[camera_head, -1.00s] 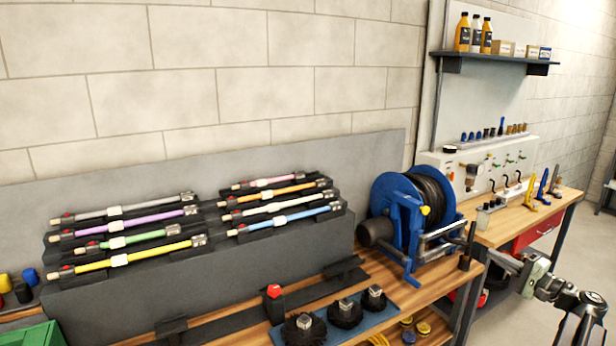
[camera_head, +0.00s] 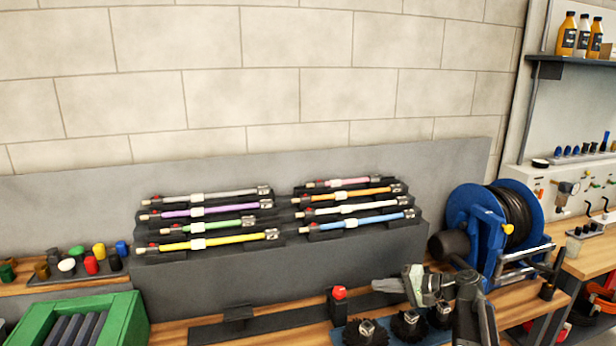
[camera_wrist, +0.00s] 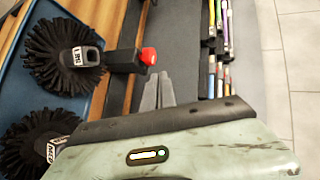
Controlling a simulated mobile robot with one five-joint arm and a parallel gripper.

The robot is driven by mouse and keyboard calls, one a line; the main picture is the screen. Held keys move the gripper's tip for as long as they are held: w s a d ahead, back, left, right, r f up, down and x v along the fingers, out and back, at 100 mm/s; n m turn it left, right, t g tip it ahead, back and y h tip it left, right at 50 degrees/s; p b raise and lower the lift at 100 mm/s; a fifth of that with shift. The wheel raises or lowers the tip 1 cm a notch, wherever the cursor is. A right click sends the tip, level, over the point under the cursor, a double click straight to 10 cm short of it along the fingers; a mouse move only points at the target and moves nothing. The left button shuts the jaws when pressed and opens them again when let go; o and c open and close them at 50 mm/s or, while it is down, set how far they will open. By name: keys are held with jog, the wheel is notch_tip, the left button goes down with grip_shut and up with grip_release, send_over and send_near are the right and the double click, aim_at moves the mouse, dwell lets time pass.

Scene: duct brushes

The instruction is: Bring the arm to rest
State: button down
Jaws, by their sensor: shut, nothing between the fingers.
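My gripper (camera_head: 380,285) is shut and empty. In the head view it is at the lower right, in front of the grey rack block and above the wooden bench, with its fingers pointing left. In the wrist view its fingertips (camera_wrist: 158,90) are together beside a red-topped black block (camera_wrist: 148,56). That red-topped block (camera_head: 339,305) also shows in the head view, to the left of the gripper. My arm (camera_head: 470,305) comes in from the lower right and hides part of the bench.
Black round brushes (camera_head: 408,325) stand on a blue mat near the arm. A blue hose reel (camera_head: 470,212) is to the right. A stepped rack (camera_head: 290,262) holds several coloured rods. A green crate (camera_head: 125,318) is at the lower left. Space above the bench is free.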

jog(key=s+a+f+n+g+h, duration=0.1)
jog(key=s+a+f+g+h, duration=0.1)
jog(key=s+a+f, duration=0.2)
jog(key=s+a+f+n+g+h, duration=0.2)
jog(key=s+a+f, duration=0.2)
jog(key=a, duration=0.2)
jog(key=s+a+f+n+g+h, duration=0.2)
jog(key=s+a+f, duration=0.2)
jog(key=a, duration=0.2)
jog(key=shift+s+g, duration=0.25)
jog(key=shift+g, duration=0.05)
jog(key=s+d+f+h, duration=0.2)
jog(key=s+d+h, duration=0.2)
jog(key=d, duration=0.6)
jog(key=shift+s+f+n+g+h, duration=0.2)
jog(key=shift+f+n+g+h, duration=0.15)
jog(key=shift+h, duration=0.55)
